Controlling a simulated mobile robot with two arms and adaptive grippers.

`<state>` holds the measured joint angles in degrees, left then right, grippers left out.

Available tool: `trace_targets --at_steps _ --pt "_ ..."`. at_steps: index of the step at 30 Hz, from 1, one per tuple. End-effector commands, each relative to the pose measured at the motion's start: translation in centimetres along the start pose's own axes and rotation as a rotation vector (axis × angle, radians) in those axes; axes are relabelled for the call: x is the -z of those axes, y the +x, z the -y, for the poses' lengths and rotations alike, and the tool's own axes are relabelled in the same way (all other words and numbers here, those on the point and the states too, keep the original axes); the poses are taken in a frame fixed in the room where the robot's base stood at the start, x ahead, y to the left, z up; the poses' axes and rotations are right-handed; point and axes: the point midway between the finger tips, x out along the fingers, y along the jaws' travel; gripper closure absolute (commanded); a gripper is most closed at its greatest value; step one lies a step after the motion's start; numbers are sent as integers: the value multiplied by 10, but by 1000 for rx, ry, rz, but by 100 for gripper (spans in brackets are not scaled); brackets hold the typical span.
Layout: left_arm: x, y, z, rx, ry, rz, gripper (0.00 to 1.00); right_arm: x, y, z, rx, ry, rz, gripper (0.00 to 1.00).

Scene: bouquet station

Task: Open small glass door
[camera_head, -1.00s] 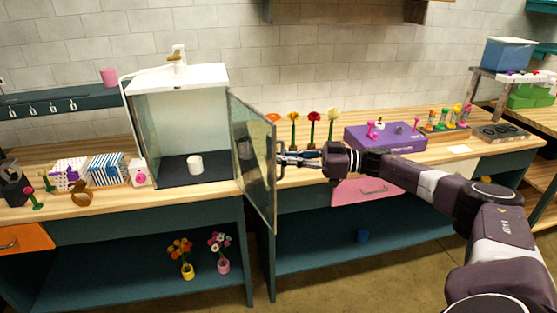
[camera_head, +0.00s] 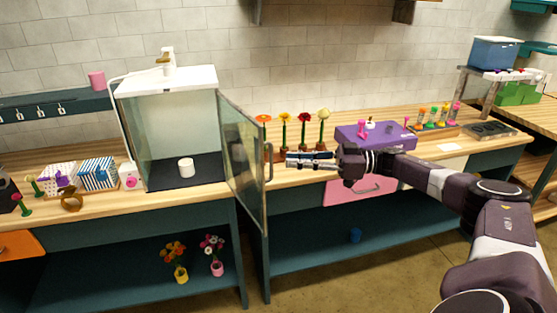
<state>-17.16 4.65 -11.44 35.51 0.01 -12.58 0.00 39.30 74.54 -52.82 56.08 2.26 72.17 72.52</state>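The small glass door (camera_head: 243,165) of the glass cabinet (camera_head: 180,125) stands swung wide open toward the front. It is hinged on the cabinet's right side, and its free edge reaches past the counter's front edge. The dark handle (camera_head: 268,160) is on the door's right face near the free edge. My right gripper (camera_head: 288,160) is just right of the handle, pointing left at it, with a small gap between. Its two fingers look apart with nothing between them. My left gripper is not in view.
A white cup (camera_head: 186,167) stands inside the cabinet. Several potted flowers (camera_head: 304,132) stand on the counter behind my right gripper. A purple box (camera_head: 374,136) is further right. Small flower pots (camera_head: 181,274) stand on the lower shelf. The floor in front is clear.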

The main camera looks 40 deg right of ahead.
Motion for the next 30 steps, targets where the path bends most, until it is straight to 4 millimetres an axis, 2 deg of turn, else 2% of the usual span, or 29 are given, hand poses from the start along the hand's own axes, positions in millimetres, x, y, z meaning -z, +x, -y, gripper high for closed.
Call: trace_targets --at_steps 3,10,30 --pt "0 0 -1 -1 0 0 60 -1 -26 -1 -4 1 3 85" --pt "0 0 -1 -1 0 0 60 -1 -54 0 0 0 1 85" --pt "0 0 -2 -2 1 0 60 -1 -58 0 0 0 0 85"
